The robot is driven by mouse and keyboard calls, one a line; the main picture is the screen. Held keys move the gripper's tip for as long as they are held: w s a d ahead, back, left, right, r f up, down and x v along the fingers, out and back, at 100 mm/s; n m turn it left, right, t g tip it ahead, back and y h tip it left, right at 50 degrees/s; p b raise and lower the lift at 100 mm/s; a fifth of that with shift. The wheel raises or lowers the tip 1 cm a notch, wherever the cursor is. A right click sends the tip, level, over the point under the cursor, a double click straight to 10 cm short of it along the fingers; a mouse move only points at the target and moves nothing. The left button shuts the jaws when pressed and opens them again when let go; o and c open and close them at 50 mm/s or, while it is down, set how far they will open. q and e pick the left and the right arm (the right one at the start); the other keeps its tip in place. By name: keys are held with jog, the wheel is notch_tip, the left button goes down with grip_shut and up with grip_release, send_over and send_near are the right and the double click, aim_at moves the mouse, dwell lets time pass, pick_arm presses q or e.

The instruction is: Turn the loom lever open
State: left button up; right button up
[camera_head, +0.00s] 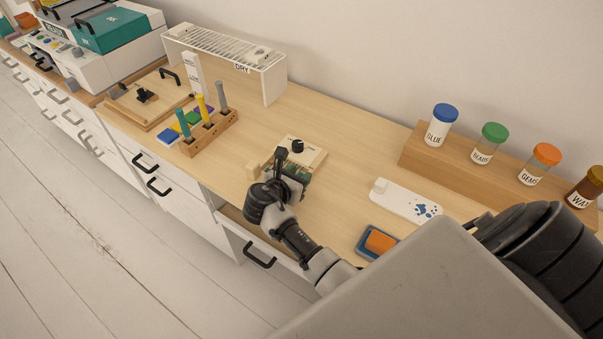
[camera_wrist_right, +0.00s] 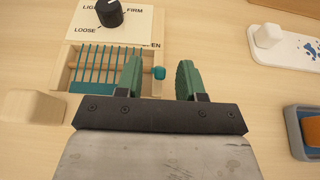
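The loom (camera_head: 310,158) is a small pale wooden device on the desk. In the right wrist view the loom (camera_wrist_right: 72,52) has teal strings and a panel with a black knob (camera_wrist_right: 109,12) marked LOOSE and FIRM. A short lever with a teal tip (camera_wrist_right: 159,73) sticks out from its right side, below a partly hidden label ending in "EN". My right gripper (camera_wrist_right: 160,80) is open, its green fingers apart on either side of the teal tip in this view. Contact cannot be told. In the head view my right gripper (camera_head: 290,182) partly covers the loom. My left gripper is not in view.
A peg block (camera_head: 208,133) stands left of the loom. A white board with blue spots (camera_head: 407,201) and a blue tray with an orange block (camera_head: 378,243) lie to the right. A jar rack (camera_head: 415,152) stands behind. A drawer below the desk (camera_head: 262,240) is partly open.

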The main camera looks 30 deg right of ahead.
jog(key=shift+x, duration=0.95)
jog(key=shift+c, duration=0.3)
